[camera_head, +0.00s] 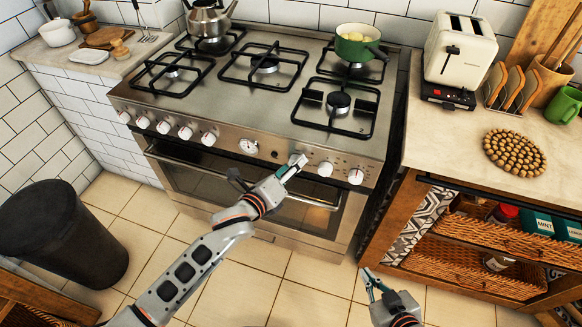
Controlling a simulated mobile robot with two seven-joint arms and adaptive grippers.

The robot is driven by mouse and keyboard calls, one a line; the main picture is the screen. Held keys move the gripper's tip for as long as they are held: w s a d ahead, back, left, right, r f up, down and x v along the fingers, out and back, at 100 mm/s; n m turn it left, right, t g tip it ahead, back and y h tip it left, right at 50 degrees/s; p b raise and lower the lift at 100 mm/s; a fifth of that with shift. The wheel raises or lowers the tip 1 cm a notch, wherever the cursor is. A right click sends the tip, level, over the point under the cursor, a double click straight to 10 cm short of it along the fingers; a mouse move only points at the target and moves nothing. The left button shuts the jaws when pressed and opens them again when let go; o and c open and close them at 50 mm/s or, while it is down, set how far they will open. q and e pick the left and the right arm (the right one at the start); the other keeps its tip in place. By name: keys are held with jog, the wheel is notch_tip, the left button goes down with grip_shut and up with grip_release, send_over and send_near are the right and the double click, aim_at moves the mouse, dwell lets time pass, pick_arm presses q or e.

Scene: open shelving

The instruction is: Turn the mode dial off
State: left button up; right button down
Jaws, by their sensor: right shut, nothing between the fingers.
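The steel stove (245,105) has a row of white round dials along its front panel. My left gripper (296,166) reaches the panel right of the gauge-like round face (249,146). Its fingertips are at a white dial (299,158) and partly cover it. I cannot tell whether they grip it or only touch it. Two uncovered dials are to its right, a nearer one (325,169) and a farther one (355,176). No label shows which is the mode dial. My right gripper (370,284) is shut and empty, low in front of the stove, apart from the dials.
The oven handle (250,178) runs below the panel. A green pot (357,44) and a kettle (207,20) stand on the rear burners. A counter (440,130) with a toaster (458,50) is at right. A dark bin (60,235) stands at left.

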jog(key=shift+w+r, duration=0.1)
pick_arm(q)
jog(key=c, duration=1.1)
pick_arm(e)
jog(key=shift+r, duration=0.1)
